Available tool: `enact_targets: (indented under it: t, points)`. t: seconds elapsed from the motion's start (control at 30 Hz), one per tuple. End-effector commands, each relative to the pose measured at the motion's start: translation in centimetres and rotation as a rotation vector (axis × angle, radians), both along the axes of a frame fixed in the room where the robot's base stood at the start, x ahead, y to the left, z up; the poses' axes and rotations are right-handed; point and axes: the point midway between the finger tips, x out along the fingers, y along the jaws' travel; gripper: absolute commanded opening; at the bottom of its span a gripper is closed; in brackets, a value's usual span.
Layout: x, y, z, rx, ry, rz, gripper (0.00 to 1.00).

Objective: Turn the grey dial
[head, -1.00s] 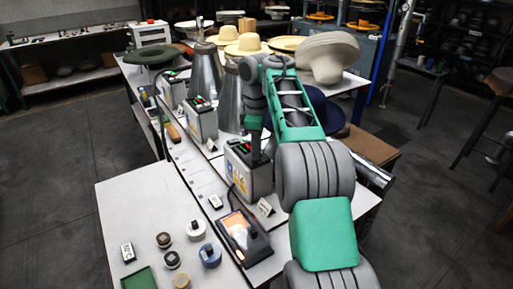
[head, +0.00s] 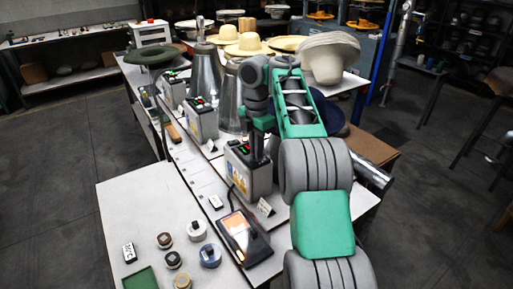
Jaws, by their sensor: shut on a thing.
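My gripper (head: 258,157) points down at the top of the nearest grey control box (head: 248,176), at its right side. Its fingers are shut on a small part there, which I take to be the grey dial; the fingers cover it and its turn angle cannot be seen. Red and green lights show on the box top just left of the fingers. The box has blue and yellow labels on its front.
Similar boxes (head: 202,121) and metal cones (head: 207,71) stand farther back. A lit screen device (head: 243,238) lies in front. Small round pieces, including a whitish one (head: 197,230), and a green tray (head: 140,279) are on the near table.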

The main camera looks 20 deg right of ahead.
Motion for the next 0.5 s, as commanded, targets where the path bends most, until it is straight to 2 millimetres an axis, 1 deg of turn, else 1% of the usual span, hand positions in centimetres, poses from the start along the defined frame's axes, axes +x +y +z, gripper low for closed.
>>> enact_targets:
  t: [0.2,0.5]
  points:
    - [0.01,-0.01,0.07,0.001,0.0,0.205,0.0]
    - [0.01,-0.02,0.08,0.0,0.0,0.467,0.0]
